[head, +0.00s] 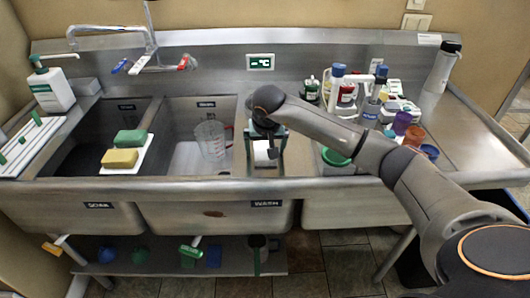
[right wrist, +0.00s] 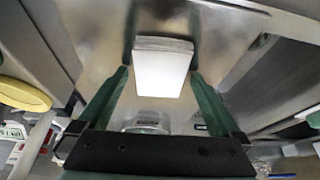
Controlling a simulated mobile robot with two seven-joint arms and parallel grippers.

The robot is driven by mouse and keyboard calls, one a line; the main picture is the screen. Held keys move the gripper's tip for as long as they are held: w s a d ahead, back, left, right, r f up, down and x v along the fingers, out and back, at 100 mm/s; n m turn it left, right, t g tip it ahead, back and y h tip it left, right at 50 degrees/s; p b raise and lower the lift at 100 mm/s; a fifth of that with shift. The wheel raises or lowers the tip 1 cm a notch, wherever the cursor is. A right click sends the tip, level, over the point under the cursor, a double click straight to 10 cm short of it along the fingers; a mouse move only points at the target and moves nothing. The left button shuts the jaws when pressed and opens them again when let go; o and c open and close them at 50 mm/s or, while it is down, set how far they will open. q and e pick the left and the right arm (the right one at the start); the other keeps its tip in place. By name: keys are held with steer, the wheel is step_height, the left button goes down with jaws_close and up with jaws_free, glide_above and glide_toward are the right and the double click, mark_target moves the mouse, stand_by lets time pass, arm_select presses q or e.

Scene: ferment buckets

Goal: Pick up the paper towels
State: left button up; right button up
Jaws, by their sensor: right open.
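The paper towels, a white folded stack, lie between the fingers of my right gripper in the right wrist view (right wrist: 162,68). In the head view a white patch of the paper towels (head: 262,156) shows under the gripper, on the metal divider by the middle basin. My right gripper (head: 266,152) points down over them, partly hiding them. Its green fingers (right wrist: 157,85) stand apart on either side of the stack. I cannot tell whether either finger touches it. My left gripper is in neither view.
A clear measuring jug (head: 210,139) stands in the middle basin, left of my gripper. A green sponge (head: 130,137) and a yellow sponge (head: 119,158) lie on a white board further left. Bottles (head: 337,84) and cups (head: 414,135) crowd the right side.

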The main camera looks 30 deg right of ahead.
mark_target(267, 146)
steer(key=shift+f, duration=0.15)
steer(key=c, duration=1.2)
steer(key=shift+c, duration=0.2)
steer(key=shift+r, duration=0.6)
steer(key=r, duration=0.3)
steer(key=shift+s+d+r+b, duration=0.15)
steer(key=shift+s+d+b, duration=0.05)
steer(key=shift+d+b, duration=0.15)
steer(key=s+d+r+b, duration=0.1)
steer(key=s+d+r, duration=0.7)
steer(key=s+r, duration=0.1)
steer(key=shift+s+d+b, duration=0.25)
steer(key=shift+s+b, duration=0.1)
steer(key=shift+s, duration=0.25)
